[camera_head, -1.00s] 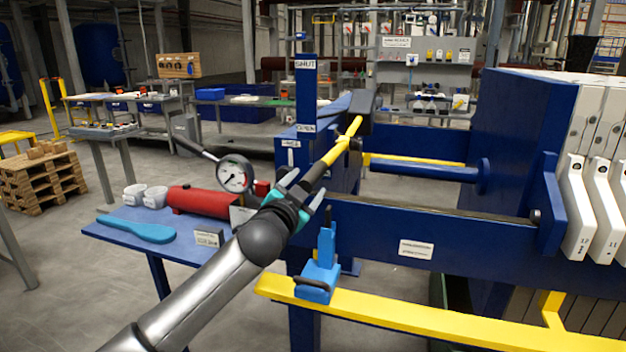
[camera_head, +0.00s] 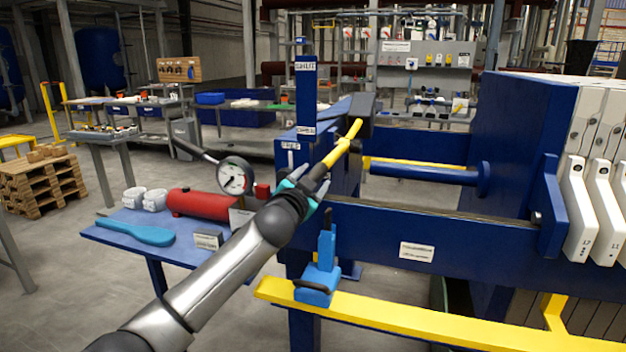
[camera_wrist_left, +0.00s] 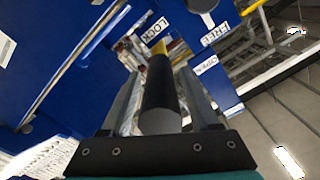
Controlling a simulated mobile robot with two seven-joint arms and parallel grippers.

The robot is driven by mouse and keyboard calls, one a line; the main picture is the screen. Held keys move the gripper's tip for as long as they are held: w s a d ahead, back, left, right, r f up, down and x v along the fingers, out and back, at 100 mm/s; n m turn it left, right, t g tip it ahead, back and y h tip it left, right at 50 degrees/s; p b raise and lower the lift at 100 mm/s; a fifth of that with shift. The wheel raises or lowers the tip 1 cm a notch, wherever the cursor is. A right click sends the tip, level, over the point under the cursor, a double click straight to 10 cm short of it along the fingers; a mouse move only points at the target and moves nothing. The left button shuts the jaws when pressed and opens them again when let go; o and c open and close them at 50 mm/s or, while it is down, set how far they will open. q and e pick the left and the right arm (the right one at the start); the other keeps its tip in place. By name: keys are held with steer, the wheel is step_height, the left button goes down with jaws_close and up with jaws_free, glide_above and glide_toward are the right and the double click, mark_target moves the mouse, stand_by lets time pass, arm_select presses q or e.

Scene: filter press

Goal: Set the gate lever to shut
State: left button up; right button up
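The gate lever (camera_head: 340,148), a yellow bar with a black grip, slopes down toward me from a dark block (camera_head: 361,106). Beside it stands a blue post (camera_head: 307,95) with a SHUT label (camera_head: 305,66) at the top and an OPEN label (camera_head: 304,130) lower down. The lever is nearer the OPEN label's height. My left gripper (camera_head: 308,185) is at the lever's near end. In the left wrist view the black grip (camera_wrist_left: 160,95) lies between the fingers, with narrow gaps beside it, so they look open around it. My right gripper is not in view.
A gauge (camera_head: 234,177) and red cylinder (camera_head: 198,203) are left of my arm, on a blue side table (camera_head: 107,236). A light-blue clamp (camera_head: 319,278) sits on a yellow rail (camera_head: 420,320) below the gripper.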

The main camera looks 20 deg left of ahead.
arm_select(q)
jaws_close()
stand_by(1.1)
